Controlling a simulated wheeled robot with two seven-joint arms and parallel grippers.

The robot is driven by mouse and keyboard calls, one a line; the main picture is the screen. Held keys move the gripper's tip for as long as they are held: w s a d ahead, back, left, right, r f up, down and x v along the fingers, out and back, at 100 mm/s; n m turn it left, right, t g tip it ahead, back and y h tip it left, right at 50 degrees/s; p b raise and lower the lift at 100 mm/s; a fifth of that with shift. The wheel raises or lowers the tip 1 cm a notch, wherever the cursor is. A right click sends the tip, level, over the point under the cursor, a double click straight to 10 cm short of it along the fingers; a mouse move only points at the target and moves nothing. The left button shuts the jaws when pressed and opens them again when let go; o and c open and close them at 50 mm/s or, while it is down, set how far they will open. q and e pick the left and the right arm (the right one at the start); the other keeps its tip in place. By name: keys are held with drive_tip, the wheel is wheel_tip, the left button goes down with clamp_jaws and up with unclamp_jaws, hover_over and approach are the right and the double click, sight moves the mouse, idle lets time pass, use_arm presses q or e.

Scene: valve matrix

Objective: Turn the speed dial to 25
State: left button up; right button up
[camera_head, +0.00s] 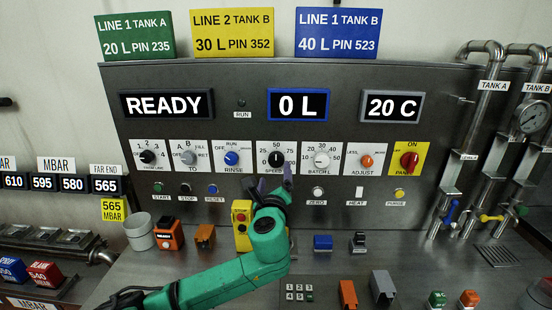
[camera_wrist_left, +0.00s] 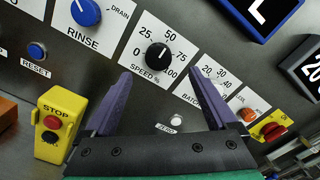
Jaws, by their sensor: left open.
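The speed dial is a black knob (camera_head: 276,159) on a white plate marked 0 to 100, in the middle of the panel's dial row. In the left wrist view the knob (camera_wrist_left: 157,57) shows whole, and its white mark points up, roughly toward 50; I cannot read it exactly. My left gripper (camera_head: 274,181) is just below the dial in the head view. In the left wrist view its purple fingers (camera_wrist_left: 160,74) are spread, one on each side below the knob, with nothing between them. They look apart from the knob. My right gripper is not in view.
The blue RINSE knob (camera_head: 232,158) is left of the dial and the BATCH knob (camera_head: 321,159) is right. A yellow STOP box (camera_head: 241,215) stands beside my left forearm. The display (camera_head: 167,105) reads READY. Several small blocks stand on the counter below.

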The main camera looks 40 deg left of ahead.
sight(276, 162)
use_arm(q)
drive_tip(key=x, duration=0.3)
drive_tip(key=p+x, duration=0.1)
drive_tip(key=x, duration=0.5)
drive_tip(key=shift+f+p, duration=0.3)
drive_tip(key=shift+f, duration=0.05)
drive_tip(key=shift+w+a, duration=0.15)
drive_tip(key=shift+r, duration=0.1)
drive_tip(key=c, duration=1.4)
